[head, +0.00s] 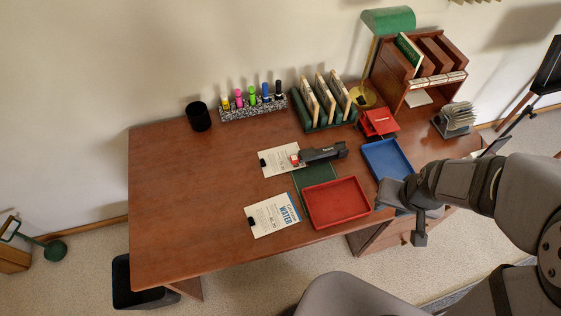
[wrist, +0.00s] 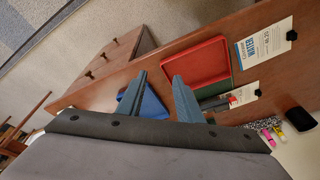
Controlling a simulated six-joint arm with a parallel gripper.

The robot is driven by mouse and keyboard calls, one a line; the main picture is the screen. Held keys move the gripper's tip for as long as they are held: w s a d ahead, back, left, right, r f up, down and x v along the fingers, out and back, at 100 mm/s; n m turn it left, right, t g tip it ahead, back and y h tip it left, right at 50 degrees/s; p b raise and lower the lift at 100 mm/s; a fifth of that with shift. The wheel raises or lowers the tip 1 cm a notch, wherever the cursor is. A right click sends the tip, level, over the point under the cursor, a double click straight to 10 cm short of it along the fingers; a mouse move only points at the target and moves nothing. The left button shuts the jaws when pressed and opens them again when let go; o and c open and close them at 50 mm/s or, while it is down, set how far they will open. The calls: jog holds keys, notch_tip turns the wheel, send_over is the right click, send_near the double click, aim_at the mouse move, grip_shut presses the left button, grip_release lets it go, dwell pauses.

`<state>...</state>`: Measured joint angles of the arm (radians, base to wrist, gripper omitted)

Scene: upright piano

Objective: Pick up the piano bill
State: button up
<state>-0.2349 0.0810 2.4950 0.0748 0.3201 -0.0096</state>
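Two papers with black clips lie on the desk. The nearer one is a bill headed "WATER" (head: 273,215); it also shows in the wrist view (wrist: 264,46). The farther paper (head: 279,161) is partly covered on its right by a black device with a red end (head: 322,154); this paper also shows in the wrist view (wrist: 244,95). Its heading is too small to read, so I cannot tell whether it is the piano bill. My gripper (head: 402,212) is to the right of both papers, near the blue tray. In the wrist view its fingers (wrist: 159,76) are apart and empty.
A red tray (head: 336,202) and blue tray (head: 386,158) lie between the papers and my arm. A green mat (head: 314,176) lies under the device. A marker holder (head: 253,110), black cup (head: 198,116) and red object (head: 378,122) stand behind. The desk's left is clear.

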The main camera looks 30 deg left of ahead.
jog(key=w+a+f+n+t+y+b, duration=0.15)
jog(key=w+a+f, duration=0.3)
jog(key=a, duration=0.45)
jog(key=n+t+y+b, duration=0.4)
jog(key=t+b, duration=0.1)
send_near(263, 163)
jog(key=shift+g, duration=0.25)
jog(key=w+d, duration=0.1)
jog(key=d, duration=0.1)
jog(key=w+d+f, duration=0.1)
jog(key=w+d, duration=0.3)
jog(key=d, duration=0.1)
jog(key=shift+f, duration=0.2)
jog(key=s+a, duration=0.1)
jog(key=a, duration=0.1)
jog(key=s+a+f+n+y+b, duration=0.1)
jog(key=a, duration=0.1)
jog(key=s+a+t+y, duration=0.1)
jog(key=s+a, duration=0.1)
jog(key=shift+f+n+y, duration=0.2)
jog(key=shift+n+y, duration=0.05)
jog(key=shift+n, duration=0.1)
jog(key=shift+s+a, duration=0.15)
jog(key=shift+r+p+x, duration=0.2)
jog(key=shift+p+x, duration=0.2)
jog(key=shift+x, duration=0.95)
jog(key=shift+r+p+x, duration=0.15)
jog(key=shift+p+x, duration=0.25)
jog(key=shift+x, duration=2)
